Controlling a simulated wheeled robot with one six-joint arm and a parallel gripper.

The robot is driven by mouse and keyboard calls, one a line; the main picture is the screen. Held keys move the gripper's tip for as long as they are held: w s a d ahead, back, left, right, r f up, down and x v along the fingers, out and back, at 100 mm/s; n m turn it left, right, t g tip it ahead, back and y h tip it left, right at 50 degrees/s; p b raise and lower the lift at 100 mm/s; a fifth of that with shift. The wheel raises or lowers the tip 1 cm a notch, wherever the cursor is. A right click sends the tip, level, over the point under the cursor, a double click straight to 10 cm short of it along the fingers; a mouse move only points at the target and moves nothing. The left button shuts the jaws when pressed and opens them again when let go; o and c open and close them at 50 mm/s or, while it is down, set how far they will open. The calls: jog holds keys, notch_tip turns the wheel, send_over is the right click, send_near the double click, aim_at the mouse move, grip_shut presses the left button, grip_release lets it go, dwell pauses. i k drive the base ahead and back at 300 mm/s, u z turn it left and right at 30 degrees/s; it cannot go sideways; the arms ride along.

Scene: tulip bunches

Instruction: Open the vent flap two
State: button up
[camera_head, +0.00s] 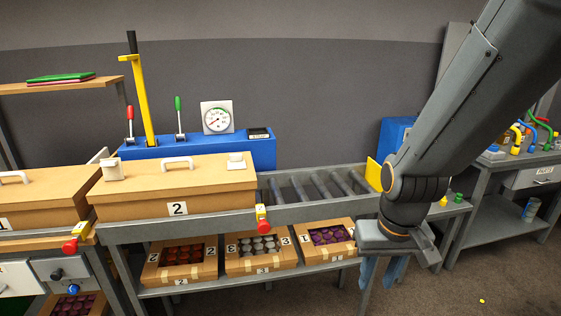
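A wooden box marked 2 (178,208) stands on the grey bench at left centre, its lid on. A white handle (178,162) sits mid-lid. A small white fitting (113,170) is at the lid's left end and another (236,160) at its right end. Either may be a vent flap; I cannot tell which, or whether they are open or shut. My gripper (381,277) hangs low at the right, beyond the bench's right part and well apart from the box. Its two bluish fingers appear spread with nothing between them, though their tips are small and partly unclear.
A second wooden box (38,198) stands at left. A blue console (205,150) with levers and a gauge (217,117) is behind. Rollers (318,186) lie right of box 2. Crates (262,252) fill the lower shelf. Red-yellow knobs (262,217) protrude in front.

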aim_at(236, 162)
jog(key=u, duration=1.1)
jog(key=i, duration=1.25)
jog(key=z, duration=0.15)
